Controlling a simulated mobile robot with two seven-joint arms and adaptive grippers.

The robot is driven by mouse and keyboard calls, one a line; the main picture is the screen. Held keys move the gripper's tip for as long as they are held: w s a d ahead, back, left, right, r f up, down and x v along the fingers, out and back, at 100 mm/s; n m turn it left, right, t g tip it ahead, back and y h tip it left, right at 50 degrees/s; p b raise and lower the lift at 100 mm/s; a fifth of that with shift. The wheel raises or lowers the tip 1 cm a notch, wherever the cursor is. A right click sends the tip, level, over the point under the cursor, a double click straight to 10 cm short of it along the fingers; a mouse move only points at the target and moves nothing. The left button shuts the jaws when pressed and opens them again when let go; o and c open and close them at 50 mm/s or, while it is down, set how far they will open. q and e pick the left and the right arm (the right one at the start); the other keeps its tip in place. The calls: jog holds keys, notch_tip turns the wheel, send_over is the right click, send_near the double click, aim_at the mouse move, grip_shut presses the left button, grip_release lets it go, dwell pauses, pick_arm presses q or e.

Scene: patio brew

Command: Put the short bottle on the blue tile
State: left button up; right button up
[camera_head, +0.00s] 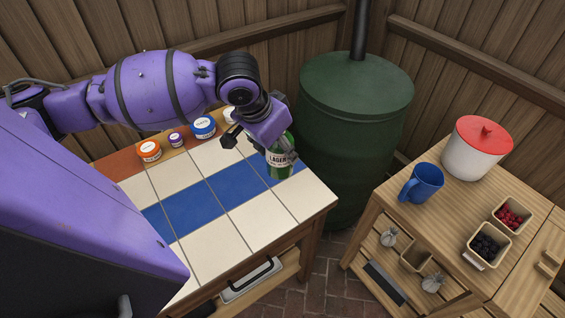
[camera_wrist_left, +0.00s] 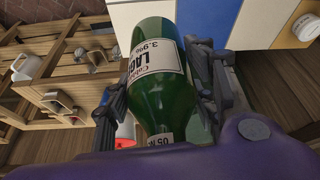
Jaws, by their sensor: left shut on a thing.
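The short bottle (camera_head: 279,160) is green glass with a white lager label. My left gripper (camera_head: 281,152) is shut on it near the right end of the blue tile row. The bottle and both fingers also show in the left wrist view, the bottle (camera_wrist_left: 160,85) between the finger pads. In the head view the bottle looks upright, its top partly hidden by the gripper. The blue tile (camera_head: 238,184) lies in a blue row across the white tiled table. I cannot tell whether the bottle's base touches the tiles. My right gripper is not in view.
Several lidded jars, including an orange one (camera_head: 149,150) and a blue one (camera_head: 204,127), stand along the table's back edge. A green barrel (camera_head: 352,120) stands close behind the bottle. A wooden cart at the right holds a blue mug (camera_head: 422,183) and a red-lidded pot (camera_head: 477,150). The front white tiles are clear.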

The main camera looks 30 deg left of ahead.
pick_arm(q)
jog(key=shift+a+f, duration=0.3)
jog(key=shift+a, duration=0.2)
jog(key=shift+w+a+f+b, duration=0.3)
jog(key=shift+w+a+f, duration=1.05)
jog(key=shift+w+f, duration=0.7)
jog(key=shift+w+a+f+b, duration=0.35)
jog(key=shift+w+a+f, duration=0.95)
jog(key=shift+w+f, duration=0.75)
jog(key=shift+w+a+f+b, duration=0.3)
jog(key=shift+w+a+f, duration=1.25)
jog(key=shift+f, duration=0.75)
jog(key=shift+w+d, duration=0.15)
jog(key=shift+d, duration=0.05)
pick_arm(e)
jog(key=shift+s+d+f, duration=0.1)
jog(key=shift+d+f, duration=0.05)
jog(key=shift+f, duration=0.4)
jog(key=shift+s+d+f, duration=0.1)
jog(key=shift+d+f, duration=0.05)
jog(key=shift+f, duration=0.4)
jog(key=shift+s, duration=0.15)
pick_arm(q)
jog(key=o, duration=1.4)
jog(key=shift+f, duration=0.15)
jog(key=o, duration=0.3)
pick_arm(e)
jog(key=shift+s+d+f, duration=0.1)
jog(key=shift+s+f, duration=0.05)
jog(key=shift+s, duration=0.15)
